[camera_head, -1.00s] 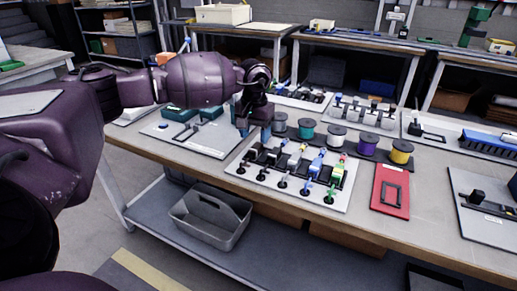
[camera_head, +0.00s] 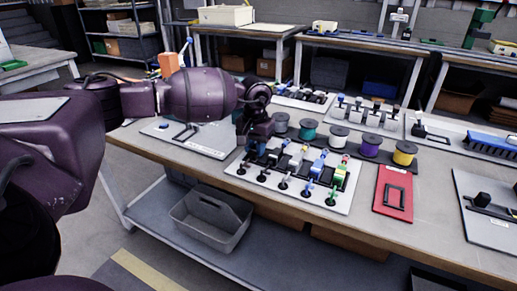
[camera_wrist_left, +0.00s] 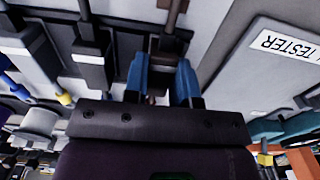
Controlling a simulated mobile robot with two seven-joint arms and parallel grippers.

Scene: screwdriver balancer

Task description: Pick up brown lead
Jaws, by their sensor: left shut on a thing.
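The brown lead (camera_wrist_left: 172,18) shows in the left wrist view, rising from between the blue fingertips of my left gripper (camera_wrist_left: 162,82). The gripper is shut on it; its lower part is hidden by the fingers. In the head view my left gripper (camera_head: 257,145) points down at the back left corner of the white lead board (camera_head: 332,207). It hides most of the brown lead there. My right gripper is not in view.
A row of spools, with a yellow one (camera_head: 404,153), stands behind. A red panel (camera_head: 392,205) lies to the right. A grey tote (camera_head: 211,218) sits on the lower shelf.

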